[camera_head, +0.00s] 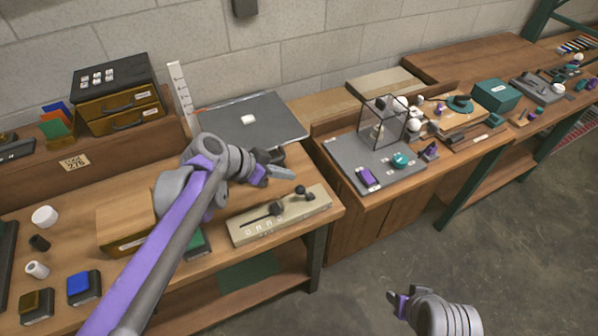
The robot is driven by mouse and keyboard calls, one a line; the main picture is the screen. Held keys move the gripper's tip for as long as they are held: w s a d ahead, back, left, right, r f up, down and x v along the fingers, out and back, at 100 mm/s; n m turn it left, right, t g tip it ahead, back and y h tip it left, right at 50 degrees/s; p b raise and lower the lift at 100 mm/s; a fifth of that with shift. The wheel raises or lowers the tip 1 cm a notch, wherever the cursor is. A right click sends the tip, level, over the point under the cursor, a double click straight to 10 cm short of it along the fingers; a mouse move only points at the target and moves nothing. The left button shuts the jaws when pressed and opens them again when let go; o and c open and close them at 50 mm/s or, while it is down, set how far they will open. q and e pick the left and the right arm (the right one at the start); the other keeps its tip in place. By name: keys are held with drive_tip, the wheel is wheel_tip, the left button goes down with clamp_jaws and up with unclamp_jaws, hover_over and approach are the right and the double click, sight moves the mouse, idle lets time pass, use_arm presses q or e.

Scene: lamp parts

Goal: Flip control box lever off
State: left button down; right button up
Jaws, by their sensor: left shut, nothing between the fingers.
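A long beige control box (290,223) lies near the front right corner of the left workbench. Dark lever parts (262,214) with rounded knobs sit on its top, one left of the middle and one (302,192) further right. Which way the lever is set is too small to tell. My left gripper (285,173) is shut and empty, above the bench just behind the control box and apart from it. My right gripper (396,301) is low at the bottom right over the floor, away from the benches. Its finger gap is unclear.
A grey board (250,125) with a small white block lies behind my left gripper. The right bench holds a grey tray (345,160) with a clear case (383,122) and small parts.

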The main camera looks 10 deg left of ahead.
use_arm(q)
drive_tip(key=shift+s+a+r, duration=0.35)
drive_tip(key=shift+s+a, duration=0.15)
drive_tip(key=shift+a, duration=0.15)
drive_tip(key=shift+s+a+r, duration=0.3)
drive_tip(key=shift+s+a, duration=0.15)
drive_tip(key=shift+a, duration=0.15)
drive_tip(key=s+a+f+n+y+p, duration=0.1)
drive_tip(key=s+f+n+y, duration=0.2)
drive_tip(key=s, duration=0.6)
drive_tip(key=s+a+f+n+y, duration=0.2)
drive_tip(key=s+f+n+y, duration=0.2)
drive_tip(key=s, duration=0.6)
drive_tip(key=shift+s+f+n+g+p, duration=0.2)
drive_tip(key=shift+f+n+g+p, duration=0.3)
drive_tip(key=shift+n, duration=0.4)
drive_tip(key=shift+f, duration=0.1)
